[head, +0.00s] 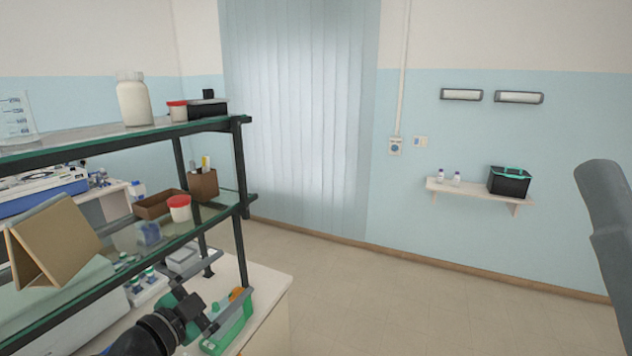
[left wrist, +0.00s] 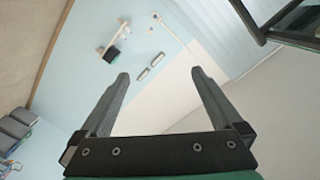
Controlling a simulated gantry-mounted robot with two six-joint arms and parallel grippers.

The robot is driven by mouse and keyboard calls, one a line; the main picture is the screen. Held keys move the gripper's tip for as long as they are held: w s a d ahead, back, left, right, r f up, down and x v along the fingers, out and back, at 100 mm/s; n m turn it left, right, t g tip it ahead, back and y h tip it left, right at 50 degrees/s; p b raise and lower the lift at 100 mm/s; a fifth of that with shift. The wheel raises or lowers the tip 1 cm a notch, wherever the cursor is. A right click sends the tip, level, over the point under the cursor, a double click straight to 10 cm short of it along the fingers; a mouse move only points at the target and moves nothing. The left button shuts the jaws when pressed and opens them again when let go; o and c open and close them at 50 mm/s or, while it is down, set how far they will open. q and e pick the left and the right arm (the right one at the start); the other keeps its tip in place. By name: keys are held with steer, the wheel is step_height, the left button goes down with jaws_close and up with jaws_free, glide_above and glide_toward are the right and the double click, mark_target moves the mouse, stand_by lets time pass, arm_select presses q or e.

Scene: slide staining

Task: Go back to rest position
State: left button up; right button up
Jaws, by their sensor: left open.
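My left gripper (head: 214,314) is low at the bottom left in the head view, in front of the bench beneath the shelf rack. In the left wrist view its two grey fingers (left wrist: 160,76) stand wide apart with nothing between them. They point toward the blue and white wall. My right gripper is not in view; a grey arm link of mine shows at the right edge of the head view.
A dark-framed glass shelf rack (head: 243,165) stands at the left, close to my left arm. It bears a white bottle (head: 133,100), a red-lidded jar (head: 179,208) and a cardboard stand (head: 55,245). A wall shelf (head: 475,192) holds a black box (head: 509,182). The middle floor is clear.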

arm_select(q)
steer(key=s+d+r+t+h+b, duration=0.1)
steer(key=s+d+r+t, duration=0.1)
steer(key=s+d+r, duration=0.3)
steer(key=s+d+r+t, duration=0.2)
steer(key=r, duration=0.5)
steer(key=s+a+r+n+t+y, duration=0.2)
steer(key=s+r+n+t, duration=0.2)
steer(key=s+r, duration=0.4)
steer(key=s+a+r+n+t+y, duration=0.25)
steer(key=s+r+n, duration=0.3)
steer(key=s, duration=0.45)
step_height(320, 180, up, 25)
steer(key=n+p, duration=0.2)
steer(key=p, duration=2.2)
steer(key=shift+a+t, duration=0.3)
steer(key=shift+t, duration=0.05)
